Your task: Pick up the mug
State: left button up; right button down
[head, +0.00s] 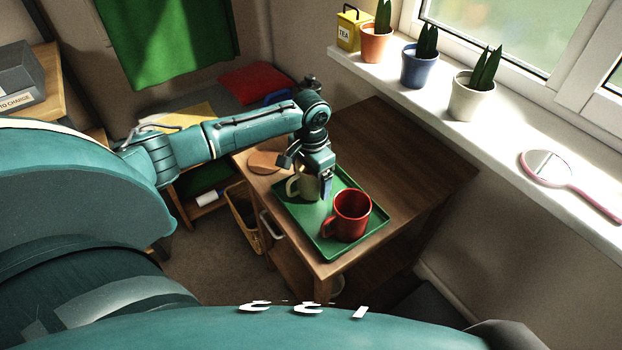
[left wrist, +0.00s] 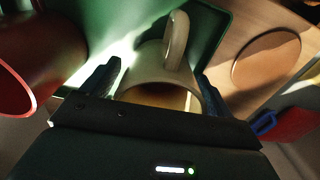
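A cream mug (head: 303,186) stands on a green tray (head: 328,249) on the wooden table, its handle to the left. A red mug (head: 351,213) stands on the same tray, nearer and to the right. My left gripper (head: 308,177) is at the cream mug from above and hides part of it. In the left wrist view the cream mug (left wrist: 160,92) lies between the two fingers, one on each side, and they look open with little room to spare. The red mug (left wrist: 38,60) is outside the fingers at the left. My right gripper is not in view.
A round brown coaster (head: 264,162) lies on the table beside the tray. The table (head: 410,165) is bare to the right. The windowsill behind holds a yellow tea tin (head: 349,30), potted plants and a pink hand mirror (head: 548,168).

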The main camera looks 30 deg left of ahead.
pick_arm(q)
jog(key=c, duration=1.1)
jog(key=shift+c, duration=0.3)
jog(key=shift+r, duration=0.15)
